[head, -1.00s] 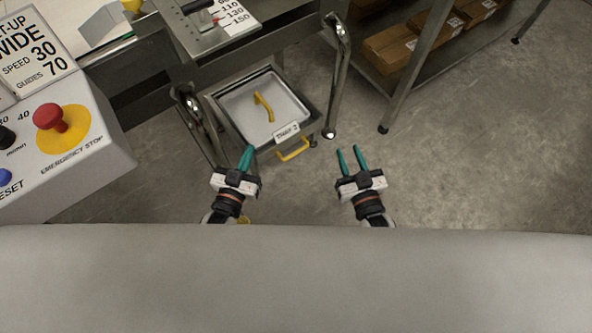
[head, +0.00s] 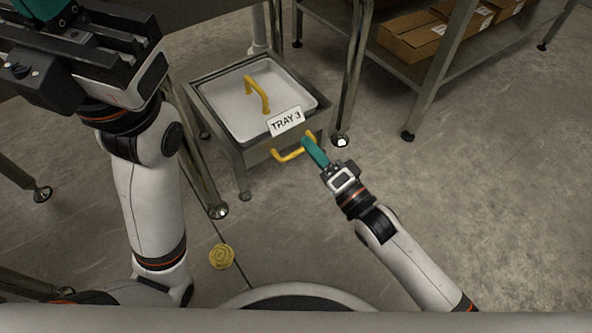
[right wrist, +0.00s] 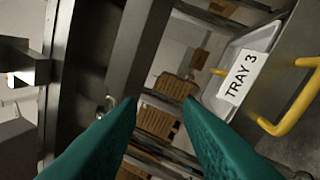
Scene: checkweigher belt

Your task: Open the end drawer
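The end drawer (head: 258,160) is a metal box low in a steel stand, with a yellow bar handle (head: 283,157) on its front. A white tray (head: 232,96) with its own yellow grip (head: 258,92) sits in its top behind a "TRAY 3" label (head: 287,121). My right gripper (head: 306,143) is at the right end of the front handle in the head view. In the right wrist view its teal fingers (right wrist: 162,103) are apart and empty, with the handle (right wrist: 292,108) outside them to the right. My left gripper (head: 45,12) is raised at upper left, its tips cut off.
Steel legs (head: 353,70) stand beside the drawer. A shelf (head: 400,62) with cardboard boxes (head: 412,38) is at upper right. A round yellow floor disc (head: 222,256) lies in front. The floor (head: 500,190) at right is clear.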

